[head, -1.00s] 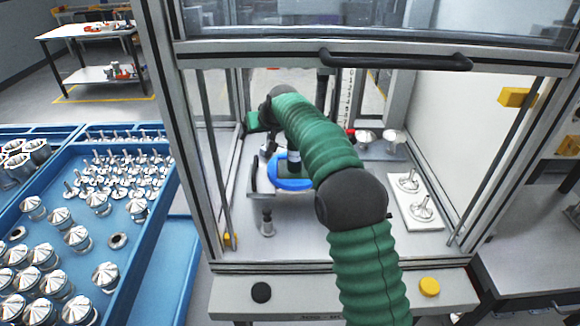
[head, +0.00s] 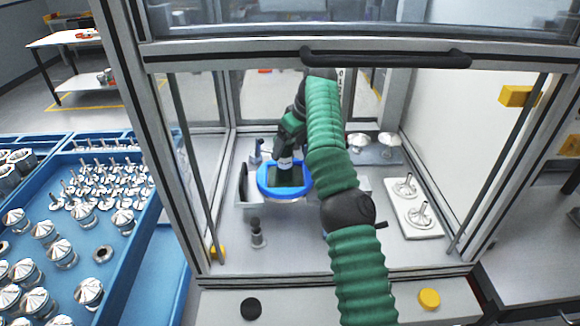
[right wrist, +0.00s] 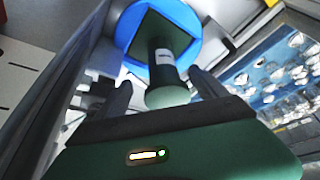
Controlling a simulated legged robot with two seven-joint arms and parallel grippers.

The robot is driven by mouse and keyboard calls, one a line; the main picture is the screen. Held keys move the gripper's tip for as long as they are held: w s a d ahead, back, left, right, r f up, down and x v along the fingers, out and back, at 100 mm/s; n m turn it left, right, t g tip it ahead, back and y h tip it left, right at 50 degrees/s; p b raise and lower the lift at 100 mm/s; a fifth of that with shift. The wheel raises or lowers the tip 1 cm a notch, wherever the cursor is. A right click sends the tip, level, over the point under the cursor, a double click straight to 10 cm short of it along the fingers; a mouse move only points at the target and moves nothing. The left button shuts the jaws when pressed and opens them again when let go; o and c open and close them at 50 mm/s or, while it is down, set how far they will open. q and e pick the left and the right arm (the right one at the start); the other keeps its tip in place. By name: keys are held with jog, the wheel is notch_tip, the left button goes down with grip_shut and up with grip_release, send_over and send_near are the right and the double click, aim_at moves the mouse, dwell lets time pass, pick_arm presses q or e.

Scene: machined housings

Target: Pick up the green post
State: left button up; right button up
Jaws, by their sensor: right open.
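The green post (right wrist: 168,80) shows in the right wrist view as a dark cylinder with a white label and a rounded green end toward the camera. It stands out from a dark square in the middle of a blue disc (right wrist: 133,22). My right gripper (right wrist: 161,80) is open, one finger on each side of the post, with gaps visible. In the head view my right gripper (head: 286,158) is over the blue disc (head: 267,188), and the post there is mostly hidden by it. My left gripper is not in view.
The enclosure's frame and black handle (head: 385,57) surround the opening. A white plate (head: 418,222) with two metal parts lies at the right. A short grey post (head: 257,238) stands in front of the disc. Blue trays (head: 140,240) of metal parts are outside left.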

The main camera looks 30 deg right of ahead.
jog(key=x, duration=0.4)
jog(key=a+x, duration=0.1)
jog(key=x, duration=0.1)
jog(key=shift+w+r+b, duration=0.2)
jog(key=shift+w+b, duration=0.1)
jog(key=shift+b, duration=0.1)
jog(key=shift+s+d+r, duration=0.1)
jog(key=shift+s, duration=0.05)
jog(key=shift+d, duration=0.3)
jog(key=c, duration=0.3)
jog(key=shift+a, duration=0.15)
grip_shut()
